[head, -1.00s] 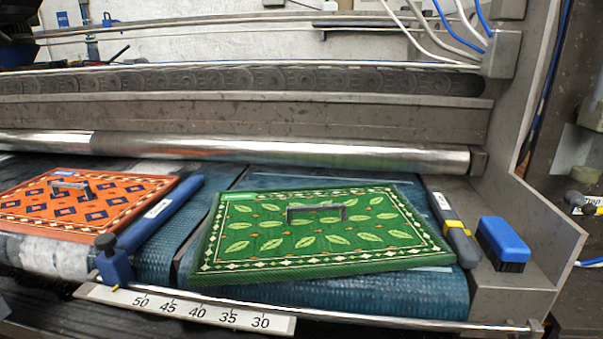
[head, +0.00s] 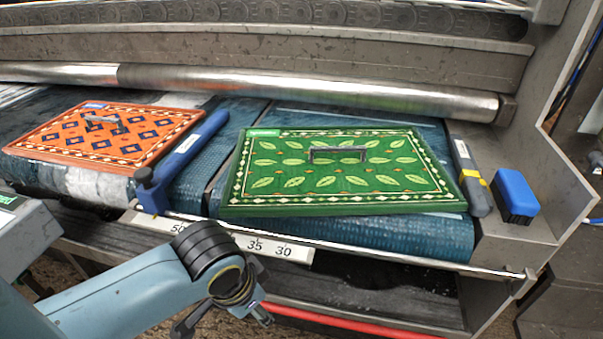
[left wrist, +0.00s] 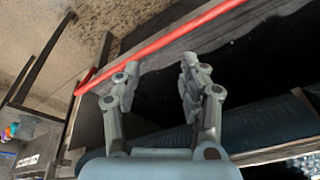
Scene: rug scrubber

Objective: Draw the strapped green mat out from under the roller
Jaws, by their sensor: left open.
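The green mat (head: 300,205), with a light leaf pattern and a white-dotted border, lies flat on the blue belt in the head view. A dark strap handle (head: 337,151) stands up near its far half. The metal roller (head: 300,88) runs across behind it, with a strip of belt visible between them. My left gripper (head: 225,318) is below the front edge of the machine, left of and nearer than the mat. In the left wrist view my left gripper (left wrist: 160,68) is open and empty, with its fingers apart over a dark area. My right gripper is not seen.
An orange mat (head: 75,140) lies left, beside a blue bar (head: 190,150). A grey-yellow tool (head: 470,180) and a blue brush (head: 515,192) lie right. A blue clamp (head: 150,190), ruler (head: 290,248) and thin front rail (head: 440,262) edge the belt. A red bar (head: 340,325) runs below.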

